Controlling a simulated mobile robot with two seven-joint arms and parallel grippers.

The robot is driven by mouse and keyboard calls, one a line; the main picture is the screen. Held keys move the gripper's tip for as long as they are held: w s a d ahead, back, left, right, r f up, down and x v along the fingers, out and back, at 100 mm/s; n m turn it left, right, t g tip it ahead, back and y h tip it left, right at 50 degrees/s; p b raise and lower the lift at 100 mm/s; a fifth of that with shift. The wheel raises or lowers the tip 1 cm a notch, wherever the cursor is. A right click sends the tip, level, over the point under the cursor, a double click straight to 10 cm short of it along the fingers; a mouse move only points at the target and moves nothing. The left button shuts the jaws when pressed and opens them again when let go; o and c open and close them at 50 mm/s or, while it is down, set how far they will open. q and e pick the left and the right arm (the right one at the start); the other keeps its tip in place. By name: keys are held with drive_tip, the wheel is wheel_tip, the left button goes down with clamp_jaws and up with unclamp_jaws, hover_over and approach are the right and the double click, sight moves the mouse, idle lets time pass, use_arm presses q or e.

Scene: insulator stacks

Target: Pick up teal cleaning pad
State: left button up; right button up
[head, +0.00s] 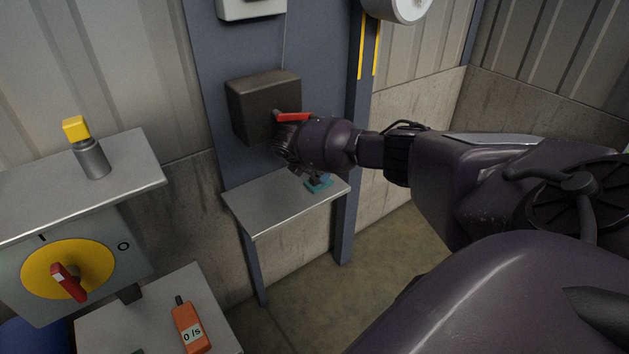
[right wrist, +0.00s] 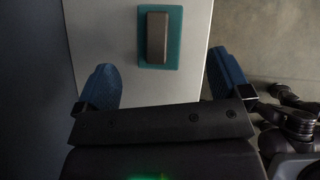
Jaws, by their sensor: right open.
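The teal cleaning pad (right wrist: 173,59) lies flat on a small grey metal shelf (right wrist: 100,30), with a dark block (right wrist: 156,37) on top of it as its grip. In the head view the pad (head: 320,184) shows at the shelf's right part, partly hidden by my right gripper. My right gripper (head: 300,172) is above the shelf beside the pad. In the right wrist view its two blue fingers (right wrist: 165,82) stand wide apart, with the pad ahead between them and nothing held. My left gripper is not in view.
A dark box (head: 262,100) with a red lever (head: 293,117) is on the blue panel just above my right gripper. At the left are a shelf with a yellow-capped cylinder (head: 92,158), a rotary switch (head: 68,270) and an orange meter (head: 190,327). The shelf's left part is clear.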

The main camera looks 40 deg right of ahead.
sight(313, 184)
drive_tip(key=shift+d+f, duration=0.25)
drive_tip(key=shift+f, duration=0.25)
drive_tip(key=b+x, duration=0.1)
drive_tip(key=x, duration=0.3)
drive_tip(key=shift+w+b, duration=0.15)
drive_tip(key=shift+b, duration=0.25)
drive_tip(key=shift+w+d+f, duration=0.15)
drive_tip(key=shift+d+f, duration=0.35)
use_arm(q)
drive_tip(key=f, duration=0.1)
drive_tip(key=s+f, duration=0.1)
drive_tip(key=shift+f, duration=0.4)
use_arm(e)
drive_tip(key=c, duration=1)
